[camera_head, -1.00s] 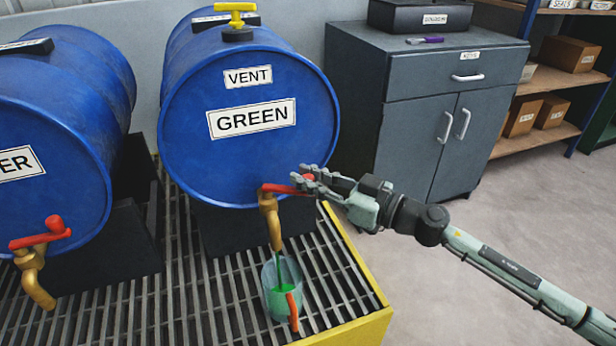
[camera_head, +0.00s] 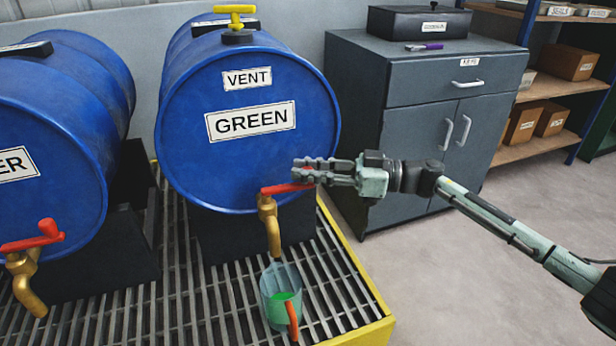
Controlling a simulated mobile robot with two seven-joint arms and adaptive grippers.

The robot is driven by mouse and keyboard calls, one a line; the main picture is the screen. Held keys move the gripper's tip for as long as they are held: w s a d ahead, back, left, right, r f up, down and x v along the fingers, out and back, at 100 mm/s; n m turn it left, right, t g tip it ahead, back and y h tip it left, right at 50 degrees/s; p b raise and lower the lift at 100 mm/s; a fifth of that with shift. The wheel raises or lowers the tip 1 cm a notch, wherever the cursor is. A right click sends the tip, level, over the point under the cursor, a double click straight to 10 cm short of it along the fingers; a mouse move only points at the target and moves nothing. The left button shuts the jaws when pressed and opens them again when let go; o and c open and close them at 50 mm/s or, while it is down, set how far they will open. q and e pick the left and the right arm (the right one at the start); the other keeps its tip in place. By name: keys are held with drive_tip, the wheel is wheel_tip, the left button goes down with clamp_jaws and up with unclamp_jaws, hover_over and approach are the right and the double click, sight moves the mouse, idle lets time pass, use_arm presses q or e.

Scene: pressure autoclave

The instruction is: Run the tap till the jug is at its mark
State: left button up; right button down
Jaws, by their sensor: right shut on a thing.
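The green-labelled blue drum (camera_head: 310,150) lies on its side, with a brass tap (camera_head: 268,222) low on its front. The tap's red lever (camera_head: 285,188) points right. My right gripper (camera_head: 305,172) is at the lever's outer end, shut on it, its fingers partly covering that end. A clear jug (camera_head: 268,296) with an orange-red handle (camera_head: 292,322) stands on the grating under the spout. Green liquid (camera_head: 287,305) shows in it. I see no stream from the spout now. I cannot make out the jug's mark. My left gripper is not in view.
Another blue drum (camera_head: 60,110) with a red-levered brass tap (camera_head: 27,265) lies at left. A yellow vent valve (camera_head: 236,14) tops the green drum. The slatted grating (camera_head: 185,300) has a yellow edge. A grey cabinet (camera_head: 400,110) stands behind; the floor at right is clear.

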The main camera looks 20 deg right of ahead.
drive_tip(key=shift+w+n+g+y, duration=0.3)
drive_tip(key=shift+w+n+g, duration=0.15)
drive_tip(key=shift+g, duration=0.25)
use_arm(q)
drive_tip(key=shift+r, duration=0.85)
use_arm(e)
drive_tip(key=c, duration=1.3)
unclamp_jaws()
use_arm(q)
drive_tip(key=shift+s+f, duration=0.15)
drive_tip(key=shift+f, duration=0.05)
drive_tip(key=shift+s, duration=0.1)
use_arm(e)
drive_tip(key=shift+d, duration=0.15)
drive_tip(key=v, duration=1.1)
drive_tip(key=shift+s+d, duration=0.15)
drive_tip(key=shift+d, duration=0.25)
